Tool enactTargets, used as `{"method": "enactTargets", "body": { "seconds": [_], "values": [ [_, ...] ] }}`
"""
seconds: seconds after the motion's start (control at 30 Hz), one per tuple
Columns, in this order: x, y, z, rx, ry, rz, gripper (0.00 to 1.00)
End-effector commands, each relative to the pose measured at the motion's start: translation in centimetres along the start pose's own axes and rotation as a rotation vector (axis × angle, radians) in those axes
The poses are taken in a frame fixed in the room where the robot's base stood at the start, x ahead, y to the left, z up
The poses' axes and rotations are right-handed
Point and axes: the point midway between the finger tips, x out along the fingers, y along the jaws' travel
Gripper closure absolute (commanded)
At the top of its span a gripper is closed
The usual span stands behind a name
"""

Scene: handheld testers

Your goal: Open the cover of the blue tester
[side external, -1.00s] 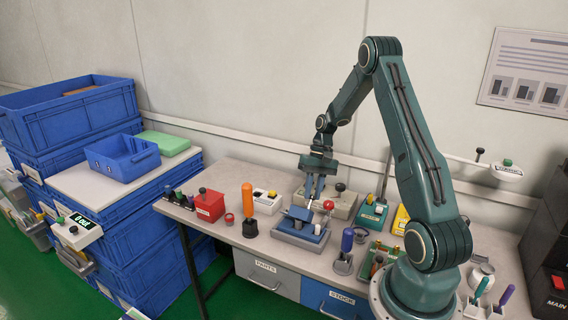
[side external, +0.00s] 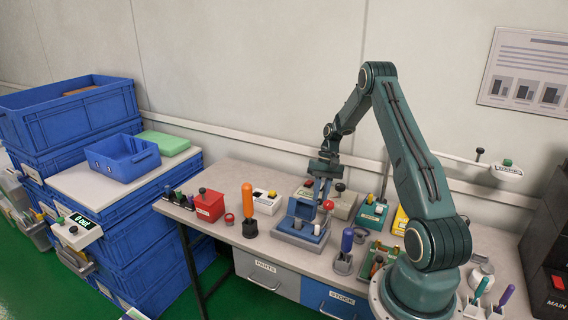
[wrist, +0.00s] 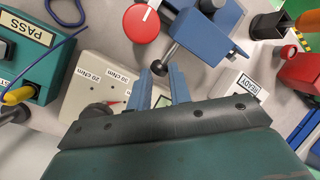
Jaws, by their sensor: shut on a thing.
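The blue tester (side external: 299,239) stands on the bench, with its cover (side external: 302,209) tilted up from the body. My gripper (side external: 321,200) is above the tester's right side. In the wrist view, my gripper (wrist: 159,72) has its two blue-grey fingers around the dark knob at the end of a grey rod from the blue cover (wrist: 205,32). The knob is partly between the fingertips. A red round knob (wrist: 141,23) shows beside the cover, and it is also at the tester's right in the side view (side external: 328,205). The cover's hinge cannot be made out.
A beige tester (side external: 343,207) stands close behind my gripper and a green one (side external: 372,215) is to the right. An orange-handled tool (side external: 248,203) and a red box (side external: 209,206) are left of the blue tester. A blue-handled tool (side external: 346,242) stands in front at right.

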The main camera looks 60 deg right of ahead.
Motion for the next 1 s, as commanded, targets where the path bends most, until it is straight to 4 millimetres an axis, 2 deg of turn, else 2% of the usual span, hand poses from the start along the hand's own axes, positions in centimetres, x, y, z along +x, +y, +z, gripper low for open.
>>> {"method": "enactTargets", "body": {
  "seconds": [0.03,0.57,0.6,0.7,1.0],
  "values": [
    [0.75,0.08,0.09,0.004,-0.011,-0.002,1.00],
    [1.01,0.21,-0.10,0.005,-0.009,-0.001,1.00],
    [1.01,0.21,-0.08,0.005,-0.010,-0.001,0.73],
    [0.92,0.20,-0.08,0.003,-0.009,-0.001,0.57],
    [0.58,0.19,-0.17,0.000,-0.005,-0.001,0.57]
  ]
}}
